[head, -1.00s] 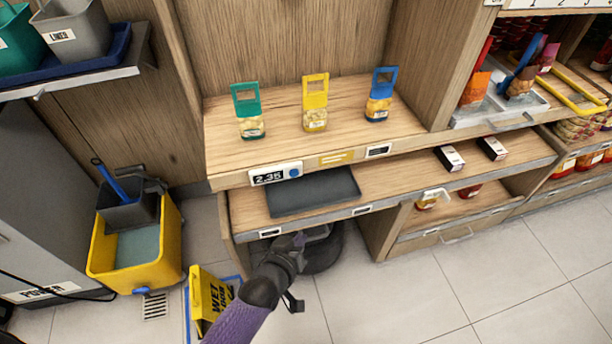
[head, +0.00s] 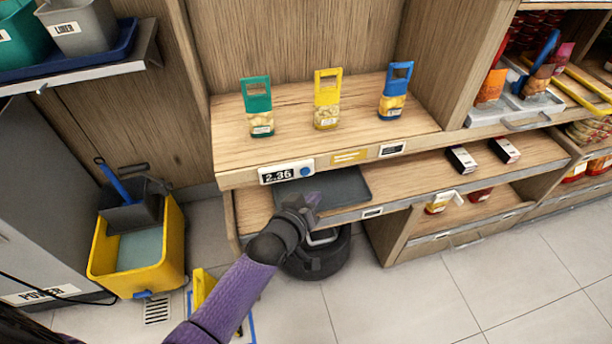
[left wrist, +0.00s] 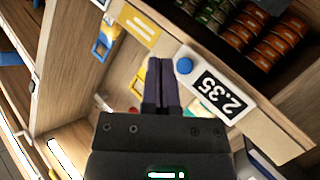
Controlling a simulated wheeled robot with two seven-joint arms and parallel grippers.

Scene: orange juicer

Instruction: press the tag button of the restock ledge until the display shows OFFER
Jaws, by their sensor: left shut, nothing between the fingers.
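The restock ledge (head: 236,152) is a wooden shelf with a white tag (head: 284,172) on its front edge. My left gripper (head: 312,200) is shut and empty, below the button and in front of the ledge. In the left wrist view its fingertips (left wrist: 160,62) lie beside the button, apart from it in the picture. My right gripper is not in view.
Green (head: 257,95), yellow (head: 327,88) and blue-topped (head: 396,82) packs stand on the ledge. A dark tray (head: 345,187) lies on the shelf below. A yellow mop bucket (head: 170,262) stands at left. A round black object (head: 318,258) is on the floor under the shelf.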

